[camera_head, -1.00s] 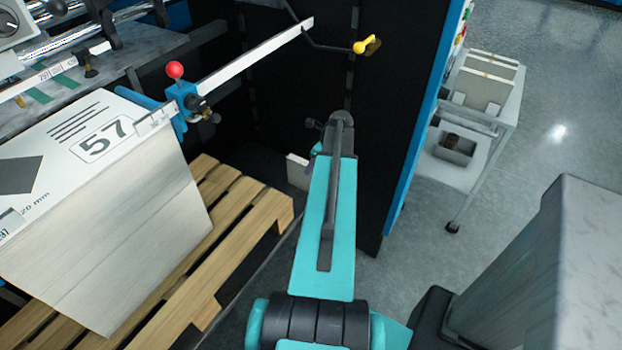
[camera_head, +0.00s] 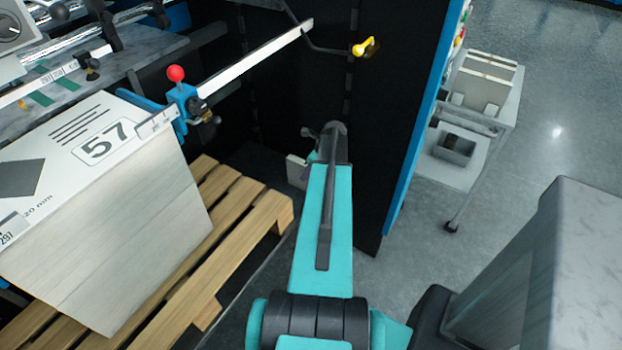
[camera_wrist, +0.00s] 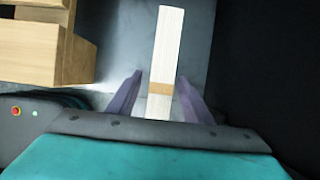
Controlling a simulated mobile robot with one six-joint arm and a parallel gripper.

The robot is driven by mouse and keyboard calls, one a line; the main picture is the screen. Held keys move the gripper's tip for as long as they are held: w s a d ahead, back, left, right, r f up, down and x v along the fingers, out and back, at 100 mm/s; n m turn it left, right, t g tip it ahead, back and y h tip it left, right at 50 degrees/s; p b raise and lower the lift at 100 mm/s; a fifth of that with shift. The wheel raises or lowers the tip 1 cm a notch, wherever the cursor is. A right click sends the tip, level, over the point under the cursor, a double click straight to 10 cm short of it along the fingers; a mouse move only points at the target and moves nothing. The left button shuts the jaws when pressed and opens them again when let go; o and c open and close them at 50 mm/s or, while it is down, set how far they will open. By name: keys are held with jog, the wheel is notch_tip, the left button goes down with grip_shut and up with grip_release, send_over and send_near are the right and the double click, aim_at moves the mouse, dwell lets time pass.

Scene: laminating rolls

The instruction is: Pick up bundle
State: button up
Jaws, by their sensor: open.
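The bundle (camera_wrist: 161,65) is a narrow, pale white stack with a tan band (camera_wrist: 160,88) around it, seen in the wrist view standing out from between my fingers. My gripper (camera_wrist: 158,77) is open, with one purple-grey finger on each side of the bundle. Small gaps show between the fingers and the bundle, and its near end is hidden behind my gripper's housing. In the head view my arm hides the gripper. A small pale block (camera_head: 296,170) shows left of the arm; I cannot tell if it is the bundle.
A wooden pallet (camera_head: 245,235) carries a large paper stack marked 57 (camera_head: 130,230) at left; pallet wood (camera_wrist: 30,45) also shows in the wrist view. A dark machine wall (camera_head: 390,130) stands close behind my arm. A grey trolley (camera_head: 470,150) stands at right, with open floor beyond.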

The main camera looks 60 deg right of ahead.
jog(key=shift+x, duration=1.1)
grip_shut()
